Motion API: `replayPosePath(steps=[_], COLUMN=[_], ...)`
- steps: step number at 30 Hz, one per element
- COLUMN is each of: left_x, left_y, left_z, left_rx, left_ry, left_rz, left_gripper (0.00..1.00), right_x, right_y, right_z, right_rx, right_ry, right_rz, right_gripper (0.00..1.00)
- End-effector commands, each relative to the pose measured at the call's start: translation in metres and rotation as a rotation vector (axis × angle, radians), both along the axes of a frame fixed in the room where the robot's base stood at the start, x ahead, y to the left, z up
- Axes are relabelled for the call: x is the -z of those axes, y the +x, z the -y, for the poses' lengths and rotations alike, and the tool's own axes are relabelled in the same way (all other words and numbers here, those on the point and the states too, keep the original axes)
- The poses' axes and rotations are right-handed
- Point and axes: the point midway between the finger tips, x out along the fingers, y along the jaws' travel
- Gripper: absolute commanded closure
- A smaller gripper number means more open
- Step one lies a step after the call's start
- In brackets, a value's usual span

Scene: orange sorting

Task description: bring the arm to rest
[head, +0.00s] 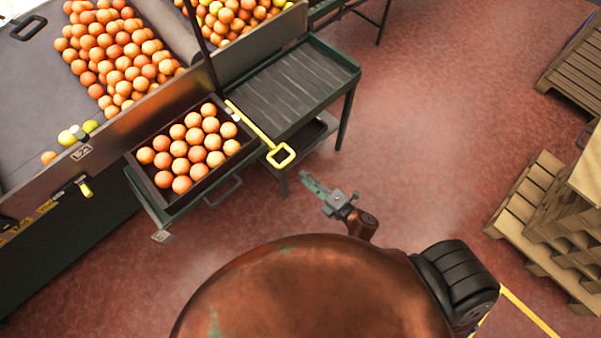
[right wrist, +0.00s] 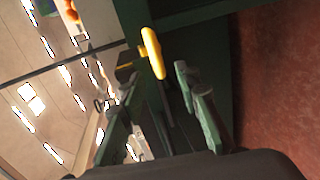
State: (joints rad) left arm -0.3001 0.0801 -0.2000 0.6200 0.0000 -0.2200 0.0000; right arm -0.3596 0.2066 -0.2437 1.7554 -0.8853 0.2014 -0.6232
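My right gripper (head: 314,183) is in the head view, over the red floor just in front of the bench and to the right of the yellow ring handle (head: 281,155). In the right wrist view its two fingers (right wrist: 154,72) are spread apart with nothing held. The yellow handle (right wrist: 153,52) shows there between and beyond the fingertips, and I see no grip on it. My left gripper is not in the head view.
A dark crate (head: 246,151) full of oranges sits on a green stand. An empty ribbed green table (head: 285,90) adjoins it. A sorting bin (head: 30,90) with many oranges lies behind left. Wooden pallets (head: 521,211) stand right. Open floor (head: 430,130) lies between.

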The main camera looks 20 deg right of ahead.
Motion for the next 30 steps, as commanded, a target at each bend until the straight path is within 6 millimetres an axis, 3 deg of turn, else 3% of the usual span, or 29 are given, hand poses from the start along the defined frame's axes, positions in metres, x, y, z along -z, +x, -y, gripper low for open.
replayPosePath(steps=[21,23,26,30], left_x=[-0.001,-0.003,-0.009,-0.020], left_y=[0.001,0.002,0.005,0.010], left_z=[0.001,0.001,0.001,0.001], left_rx=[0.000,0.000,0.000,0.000], left_ry=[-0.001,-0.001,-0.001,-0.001], left_rz=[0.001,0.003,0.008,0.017], left_gripper=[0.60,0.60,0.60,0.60], right_x=[0.004,0.016,0.056,0.140], right_y=[-0.004,-0.006,-0.015,-0.047], right_z=[0.004,0.009,0.025,0.059], right_rx=[0.009,0.029,0.097,0.261], right_ry=[0.008,0.031,0.102,0.253], right_rz=[-0.014,-0.046,-0.151,-0.369], right_gripper=[0.70,0.70,0.70,0.70])
